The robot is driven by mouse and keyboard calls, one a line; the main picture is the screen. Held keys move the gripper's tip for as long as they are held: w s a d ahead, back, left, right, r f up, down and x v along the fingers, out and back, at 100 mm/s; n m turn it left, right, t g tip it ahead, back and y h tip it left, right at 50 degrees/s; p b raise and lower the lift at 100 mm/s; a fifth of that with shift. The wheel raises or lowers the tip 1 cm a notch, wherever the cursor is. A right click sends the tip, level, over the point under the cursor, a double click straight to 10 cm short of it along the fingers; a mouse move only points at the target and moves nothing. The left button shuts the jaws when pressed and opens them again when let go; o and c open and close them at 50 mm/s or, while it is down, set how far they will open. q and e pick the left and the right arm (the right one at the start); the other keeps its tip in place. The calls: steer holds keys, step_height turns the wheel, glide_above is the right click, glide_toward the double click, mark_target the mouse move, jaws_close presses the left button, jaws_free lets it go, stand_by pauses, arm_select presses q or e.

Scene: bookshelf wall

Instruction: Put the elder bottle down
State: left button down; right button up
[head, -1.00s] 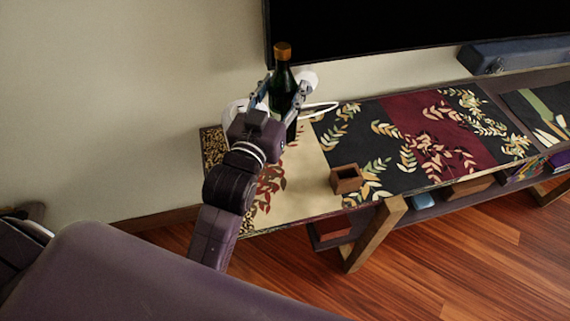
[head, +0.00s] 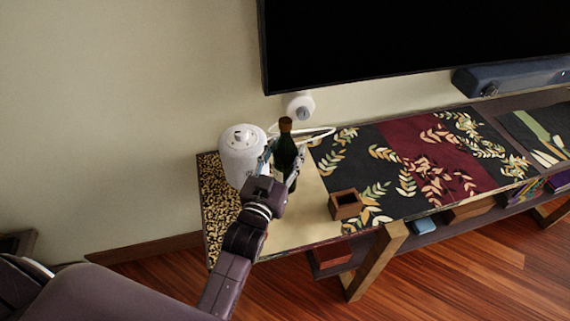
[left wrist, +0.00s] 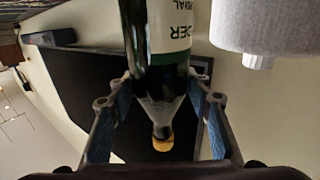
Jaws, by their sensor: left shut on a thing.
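The elder bottle (head: 286,147) is dark green with an orange-brown cap. It stands upright over the left part of the low console table. My left gripper (head: 282,163) is shut on it, with one finger on each side. In the left wrist view the bottle (left wrist: 165,75) shows upside down, its cap towards the picture's bottom and part of a white label with "DER" visible. The fingers (left wrist: 160,97) lie on either side of its shoulder. The bottle's base is hidden in the head view, so I cannot tell whether it touches the table. My right gripper is not in view.
A white rounded appliance (head: 241,160) stands just left of the bottle. A small wooden box (head: 345,204) sits to the right on the patterned console table (head: 300,226). A large dark screen (head: 420,45) hangs behind. The dark and red tabletop further right is mostly clear.

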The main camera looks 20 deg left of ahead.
mark_target(281, 172)
arm_select(q)
steer(key=shift+f, duration=2.15)
steer(key=shift+f+b, duration=0.15)
steer(key=shift+b, duration=0.15)
steer(key=c, duration=1)
jaws_free()
steer(key=shift+f, duration=0.1)
steer(key=shift+c, duration=0.2)
steer(key=s+b, duration=0.1)
steer(key=s, duration=1.1)
